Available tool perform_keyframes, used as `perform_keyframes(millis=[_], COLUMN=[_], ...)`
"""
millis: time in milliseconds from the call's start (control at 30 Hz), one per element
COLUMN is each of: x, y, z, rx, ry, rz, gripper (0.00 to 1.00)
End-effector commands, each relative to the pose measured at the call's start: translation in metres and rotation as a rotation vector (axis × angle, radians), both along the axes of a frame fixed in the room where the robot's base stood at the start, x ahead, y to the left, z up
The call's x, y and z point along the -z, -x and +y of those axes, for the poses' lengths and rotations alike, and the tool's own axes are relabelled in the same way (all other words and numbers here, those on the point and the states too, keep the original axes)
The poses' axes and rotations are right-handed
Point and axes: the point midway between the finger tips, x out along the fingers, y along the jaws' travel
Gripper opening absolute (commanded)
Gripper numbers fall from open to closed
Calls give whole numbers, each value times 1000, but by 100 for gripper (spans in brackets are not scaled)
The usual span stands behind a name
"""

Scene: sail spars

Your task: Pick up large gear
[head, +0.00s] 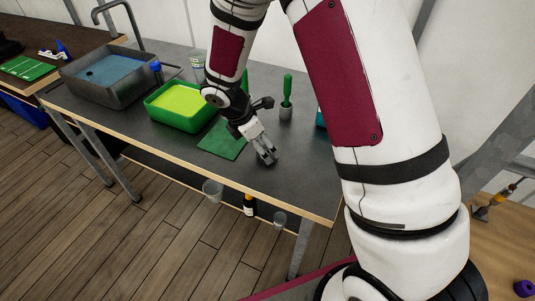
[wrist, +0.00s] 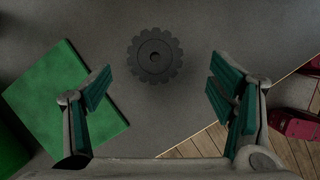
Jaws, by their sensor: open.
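The large gear (wrist: 155,56) is a dark grey toothed disc with a round hub in its middle. In the wrist view it lies flat on the grey tabletop (wrist: 215,22), above and between the fingertips. My gripper (wrist: 158,90) is open, with its two green-padded fingers wide apart and nothing between them. In the head view my gripper (head: 266,157) hangs over the table just right of the green mat (head: 222,140). The gear cannot be made out there and seems hidden by the gripper.
The green mat also shows at left in the wrist view (wrist: 62,95). A green tub (head: 180,107) with yellow contents stands left of the gripper. The table's wooden front edge (head: 290,204) is close by.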

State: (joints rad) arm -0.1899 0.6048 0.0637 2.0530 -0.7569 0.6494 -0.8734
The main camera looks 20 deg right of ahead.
Motion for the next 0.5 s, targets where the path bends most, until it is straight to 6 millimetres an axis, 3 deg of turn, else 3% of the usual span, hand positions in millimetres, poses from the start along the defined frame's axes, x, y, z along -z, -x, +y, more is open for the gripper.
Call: perform_keyframes(millis=[300, 500], x=[35, 42], y=[-8, -10], z=[-18, -21], rx=[2, 1], ry=[2, 0], rz=[3, 0], gripper=[77, 77])
